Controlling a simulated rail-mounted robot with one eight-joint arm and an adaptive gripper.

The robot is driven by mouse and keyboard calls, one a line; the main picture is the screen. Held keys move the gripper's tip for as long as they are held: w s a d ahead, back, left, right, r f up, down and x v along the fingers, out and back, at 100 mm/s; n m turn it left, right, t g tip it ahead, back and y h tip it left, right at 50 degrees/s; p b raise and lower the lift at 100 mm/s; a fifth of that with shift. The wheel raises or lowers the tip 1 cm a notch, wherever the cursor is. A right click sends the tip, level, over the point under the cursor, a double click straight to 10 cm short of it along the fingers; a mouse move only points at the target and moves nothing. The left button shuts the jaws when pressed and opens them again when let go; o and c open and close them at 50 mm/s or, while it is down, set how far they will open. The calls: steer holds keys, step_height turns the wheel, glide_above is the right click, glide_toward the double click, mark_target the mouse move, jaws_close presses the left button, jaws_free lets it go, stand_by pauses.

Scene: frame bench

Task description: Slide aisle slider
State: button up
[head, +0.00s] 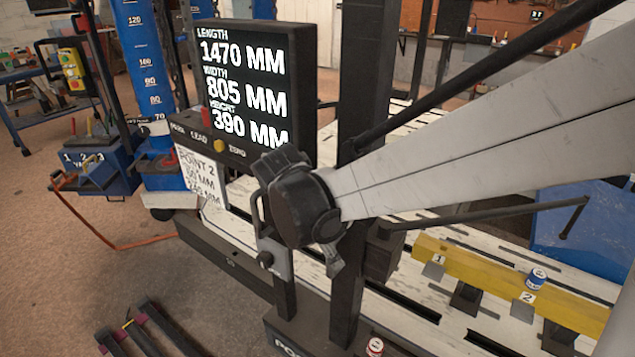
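My pale arm link comes in from the right and ends in a dark wrist and gripper (297,208) in front of the black upright post. The gripper's fingers are turned away and mostly hidden, so I cannot tell whether they are open or shut. A grey bracket with a black knob (266,259) sits just below and left of it, on a short dark post. It may be the aisle slider, but no label shows this. I cannot tell whether the gripper touches it.
A display (243,85) reading 1470, 805 and 390 MM stands behind left. A black post (362,75) rises beside the wrist. A yellow beam (480,275) marked 1 and 2 carries a small blue can (536,278). A red-and-white can (374,347) stands low. Floor at left is partly clear.

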steer(key=v, duration=1.2)
steer(key=shift+d, duration=0.1)
